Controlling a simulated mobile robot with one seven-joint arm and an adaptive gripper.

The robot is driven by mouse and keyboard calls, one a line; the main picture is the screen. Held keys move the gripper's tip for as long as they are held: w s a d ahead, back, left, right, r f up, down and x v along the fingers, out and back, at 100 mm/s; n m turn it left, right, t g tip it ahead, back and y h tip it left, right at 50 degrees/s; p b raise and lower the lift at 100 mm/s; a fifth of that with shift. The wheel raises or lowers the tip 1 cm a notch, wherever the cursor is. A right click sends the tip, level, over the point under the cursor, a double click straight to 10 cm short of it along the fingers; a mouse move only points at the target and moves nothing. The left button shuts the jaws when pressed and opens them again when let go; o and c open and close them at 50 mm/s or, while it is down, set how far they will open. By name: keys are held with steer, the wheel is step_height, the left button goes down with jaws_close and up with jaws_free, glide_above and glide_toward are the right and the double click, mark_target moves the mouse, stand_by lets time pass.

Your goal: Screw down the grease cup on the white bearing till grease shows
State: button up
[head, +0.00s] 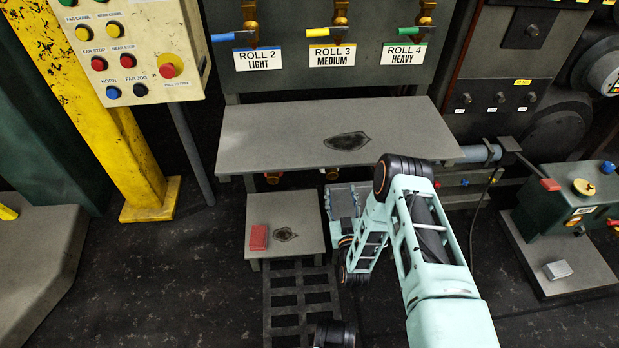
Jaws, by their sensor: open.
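No white bearing can be made out in the head view. Small brass-coloured fittings show just under the front edge of the grey shelf (260,130), one at its left (272,178) and one near its middle (332,174). I cannot tell whether either is the grease cup. My pale green arm reaches in from the lower right and bends down and left in front of the shelf. Its wrist end is by a blue-grey part (343,199) below the shelf. My gripper's fingers cannot be made out.
A small grey step (312,243) carries a red block (258,237). Labelled valves stand above the shelf. A control box (150,50) and yellow post (105,120) are at left. A dark green unit (545,215) stands on a plinth at right.

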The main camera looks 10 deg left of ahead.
mark_target(332, 177)
steer(key=b+x, duration=0.1)
steer(key=x, duration=0.2)
steer(key=a+b+x, duration=0.1)
steer(key=x, duration=0.1)
steer(key=b+x, duration=0.1)
steer(key=x, duration=0.2)
steer(key=shift+w+a, duration=0.1)
steer(key=shift+a, duration=0.35)
steer(key=shift+w+a+r+b, duration=0.1)
steer(key=shift+w+a+b, duration=0.1)
steer(key=shift+w+b, duration=0.3)
steer(key=c, duration=1.2)
